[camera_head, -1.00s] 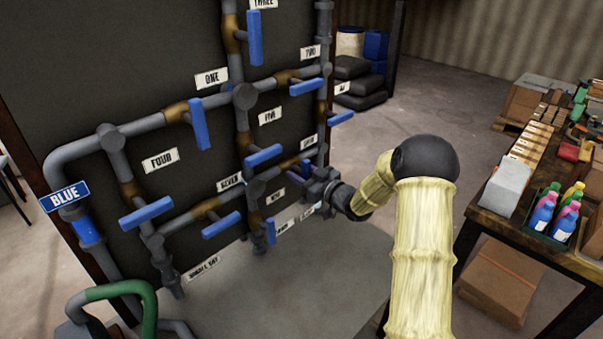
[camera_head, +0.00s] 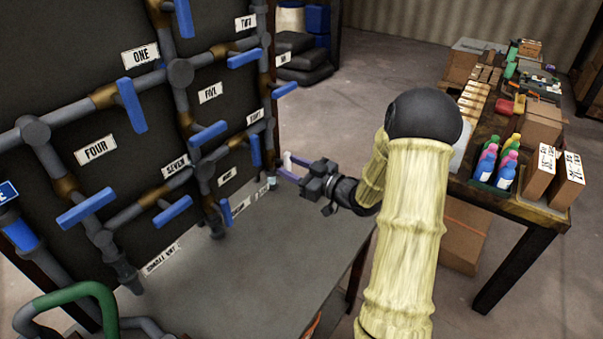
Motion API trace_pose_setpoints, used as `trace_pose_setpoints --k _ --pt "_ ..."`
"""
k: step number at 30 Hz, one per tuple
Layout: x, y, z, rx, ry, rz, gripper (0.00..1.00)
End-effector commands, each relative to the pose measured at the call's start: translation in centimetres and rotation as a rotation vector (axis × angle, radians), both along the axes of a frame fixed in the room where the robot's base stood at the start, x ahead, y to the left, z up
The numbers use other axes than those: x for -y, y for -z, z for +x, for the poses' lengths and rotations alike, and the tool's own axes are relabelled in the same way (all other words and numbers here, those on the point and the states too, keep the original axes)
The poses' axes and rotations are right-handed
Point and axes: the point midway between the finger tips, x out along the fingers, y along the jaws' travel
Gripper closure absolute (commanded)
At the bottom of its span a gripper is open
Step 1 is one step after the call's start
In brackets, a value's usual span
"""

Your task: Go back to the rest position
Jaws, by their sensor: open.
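My gripper (camera_head: 287,168) is at the end of my cream-sleeved arm, near the middle of the view. Its jaws are open and point left toward the pipe panel (camera_head: 75,25). It hangs over the far right part of the grey bench top (camera_head: 240,275), just right of the panel's lower right corner. I see nothing between the fingers. A small pale vial-like thing (camera_head: 272,183) stands behind the fingertips; I cannot tell whether they touch it.
The panel carries grey pipes with several blue lever handles (camera_head: 132,105) and number labels. A green hose (camera_head: 65,297) curves at the lower left. A table (camera_head: 525,208) with bottles (camera_head: 496,165) and boxes (camera_head: 541,172) stands at right. Floor shows between bench and table.

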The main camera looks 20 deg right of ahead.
Motion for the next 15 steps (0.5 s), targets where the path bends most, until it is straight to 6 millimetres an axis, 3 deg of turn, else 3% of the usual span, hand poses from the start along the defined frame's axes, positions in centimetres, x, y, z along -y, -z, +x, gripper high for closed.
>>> trace_pose_setpoints --k 6,15 --pt "1.4 0.0 -2.0 0.000 0.000 0.000 0.59" --pt "1.5 0.0 -2.2 0.000 -0.001 0.000 0.59"
